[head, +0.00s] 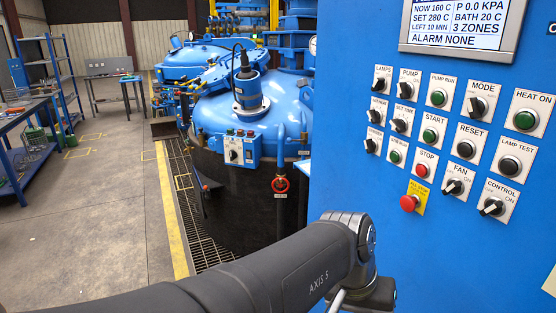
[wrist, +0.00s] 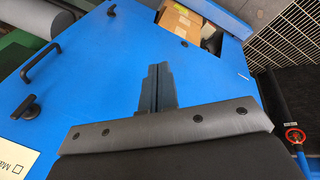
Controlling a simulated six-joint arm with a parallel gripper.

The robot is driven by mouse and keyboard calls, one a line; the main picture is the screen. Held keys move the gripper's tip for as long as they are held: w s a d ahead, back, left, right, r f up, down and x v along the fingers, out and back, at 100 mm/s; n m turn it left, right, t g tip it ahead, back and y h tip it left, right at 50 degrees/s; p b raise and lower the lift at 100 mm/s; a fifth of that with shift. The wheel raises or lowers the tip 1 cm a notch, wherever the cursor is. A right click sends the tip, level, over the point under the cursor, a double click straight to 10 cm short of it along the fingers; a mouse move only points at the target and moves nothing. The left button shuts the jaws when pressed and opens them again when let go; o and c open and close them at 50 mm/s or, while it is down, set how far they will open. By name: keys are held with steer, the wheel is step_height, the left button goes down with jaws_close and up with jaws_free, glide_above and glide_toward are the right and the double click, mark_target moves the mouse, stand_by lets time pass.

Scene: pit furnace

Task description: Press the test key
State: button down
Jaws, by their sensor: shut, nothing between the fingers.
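The blue control panel (head: 400,240) fills the right of the head view. Its key labelled LAMP TEST (head: 510,166) is a round black button on a white plate at the right, below the green HEAT ON lamp and above the CONTROL switch. My gripper (wrist: 158,68) shows in the wrist view with its two dark fingers shut together, empty, over a blue surface. In the head view my arm's wrist is low, below the panel's keys, and the fingers are out of sight. The test key is not seen in the wrist view.
Beside the key are the black RESET button (head: 468,136), FAN switch (head: 453,187) and CONTROL switch (head: 492,207). A red emergency stop (head: 409,203) sits lower left. The wrist view shows a black handle (wrist: 41,60) and a cardboard box (wrist: 185,25). Blue furnace vessels (head: 250,110) stand behind.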

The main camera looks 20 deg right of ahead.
mark_target(505, 174)
steer(key=w+d+r+m+t+h, duration=0.25)
steer(key=d+r+m+t, duration=0.25)
steer(key=r+m+t, duration=0.8)
steer(key=s+d+r+m+h, duration=0.2)
steer(key=s+r+m+h, duration=0.1)
steer(key=r+m, duration=0.3)
steer(key=s+d+r+m+h, duration=0.3)
steer(key=r+m, duration=0.3)
steer(key=r, duration=0.2)
steer(key=shift+s+t, duration=0.4)
steer(key=shift+d+h, duration=0.15)
steer(key=shift+h, duration=0.1)
steer(key=shift+d, duration=4.3)
steer(key=shift+d, duration=0.1)
steer(key=shift+d, duration=0.3)
